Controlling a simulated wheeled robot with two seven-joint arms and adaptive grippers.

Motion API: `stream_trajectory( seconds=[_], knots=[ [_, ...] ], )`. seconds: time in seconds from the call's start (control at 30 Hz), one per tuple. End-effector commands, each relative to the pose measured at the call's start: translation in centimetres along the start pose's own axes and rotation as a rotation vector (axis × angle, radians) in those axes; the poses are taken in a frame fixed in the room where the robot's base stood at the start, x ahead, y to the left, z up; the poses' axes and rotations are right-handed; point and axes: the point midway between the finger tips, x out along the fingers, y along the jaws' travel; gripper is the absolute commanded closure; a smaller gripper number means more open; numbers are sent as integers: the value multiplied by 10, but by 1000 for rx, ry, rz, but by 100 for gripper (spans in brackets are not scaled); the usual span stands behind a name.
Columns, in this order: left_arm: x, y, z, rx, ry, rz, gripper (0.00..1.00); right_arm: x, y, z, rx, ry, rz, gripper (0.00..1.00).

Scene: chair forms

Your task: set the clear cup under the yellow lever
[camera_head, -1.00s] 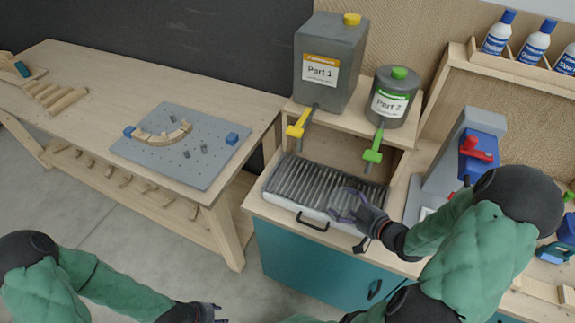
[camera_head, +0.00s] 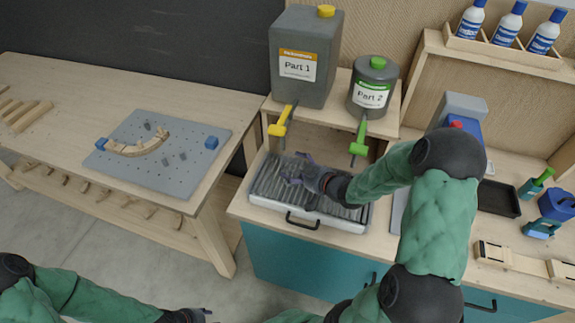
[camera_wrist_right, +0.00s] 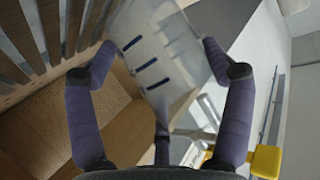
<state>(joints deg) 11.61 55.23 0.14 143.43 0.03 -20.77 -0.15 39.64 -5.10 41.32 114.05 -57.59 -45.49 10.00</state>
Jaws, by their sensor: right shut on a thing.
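The clear cup (camera_wrist_right: 155,55) shows in the right wrist view as a see-through vessel with dark blue marks, tilted in the picture between my fingers. My right gripper (camera_head: 292,172) is shut on it, over the left part of the slatted tray (camera_head: 262,203). In the head view the cup itself is hard to make out. The yellow lever (camera_head: 280,128) hangs from the grey Part 1 container (camera_head: 296,90), just behind and above my right gripper. A yellow part (camera_wrist_right: 265,161) also shows low right in the wrist view. My left gripper (camera_head: 204,314) is at the bottom edge; its opening is unclear.
The grey Part 2 container (camera_head: 373,78) with a green lever (camera_head: 359,140) stands right of Part 1 on the wooden shelf (camera_head: 330,112). A pegboard (camera_head: 150,178) with a curved wooden form lies on the left table. A black tray (camera_head: 498,198) is at the right.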

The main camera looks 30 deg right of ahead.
Motion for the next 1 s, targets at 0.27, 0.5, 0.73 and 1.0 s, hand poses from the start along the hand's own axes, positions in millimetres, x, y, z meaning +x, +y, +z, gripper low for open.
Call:
stream_trajectory(
  seconds=[0.27, 0.5, 0.73, 1.0],
  knots=[
    [2, -1, 0, 0, 0, 0, 60, 17, -1, -7, -1, 1, -1, 33],
    [8, -3, 0, 0, 0, 0, 60, 47, -1, -8, 3, -2, 0, 33],
    [8, -3, 0, 0, 0, 0, 60, 48, 0, -4, 0, 0, 2, 33],
    [12, -4, 0, 0, 0, 0, 60, 49, 1, 0, 0, 0, 1, 13]
  ],
)
